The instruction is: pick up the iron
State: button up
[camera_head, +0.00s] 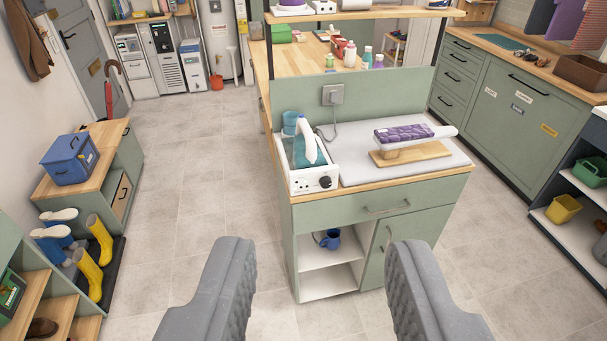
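The iron (307,143) has a white and teal body. It stands on a white base unit (317,179) with a dark knob, at the left end of the green island counter. A cable runs from near it up to a wall socket (333,95). My gripper (322,265) is at the bottom of the view, its two grey fingers wide apart with nothing between them. It is apart from the iron, which is farther off and higher in the picture.
A sleeve board (442,132) with a folded purple cloth (403,133) stands right of the iron on the pale ironing surface (365,172). A shelf rises behind. Left are a blue box (70,159) and yellow boots (88,270). The floor (195,200) left of the island is clear.

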aim_at(305, 154)
jog(key=z, duration=0.6)
jog(key=i, duration=1.65)
jog(key=u, duration=0.7)
jog(key=i, duration=0.6)
jog(key=u, duration=0.4)
